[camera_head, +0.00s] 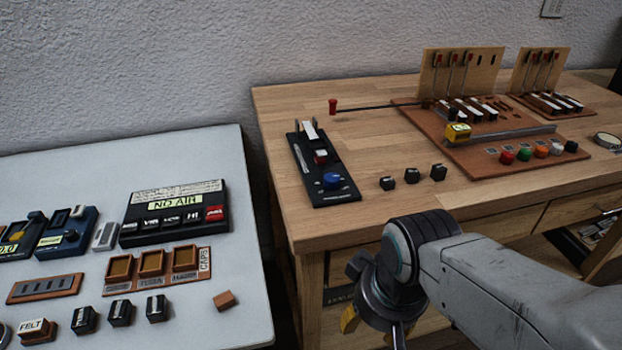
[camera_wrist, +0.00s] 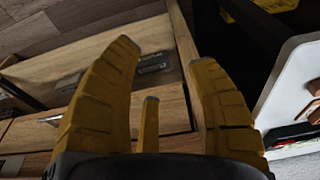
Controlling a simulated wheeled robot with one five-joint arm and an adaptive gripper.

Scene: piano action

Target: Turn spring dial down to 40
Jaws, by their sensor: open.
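A narrow black panel (camera_head: 310,158) lies on the left part of the wooden bench, with a blue knob (camera_head: 332,180), a small red-and-white piece and a white-topped lever along it. The blue knob may be the spring dial; I cannot read a label or a setting. My gripper (camera_head: 372,325) hangs low in front of the bench, below and right of the black panel and apart from it. In the wrist view my gripper (camera_wrist: 170,100) shows its yellow fingers spread, with nothing between them. That view shows drawer fronts and the floor, not the dial.
The wooden bench (camera_head: 400,160) carries several black cubes (camera_head: 412,176) right of the panel and a brown board (camera_head: 490,158) with coloured knobs. A long red-tipped rod (camera_head: 380,106) reaches left above the bench. A grey table (camera_head: 230,290) with a NO AIR box (camera_head: 172,212) stands left.

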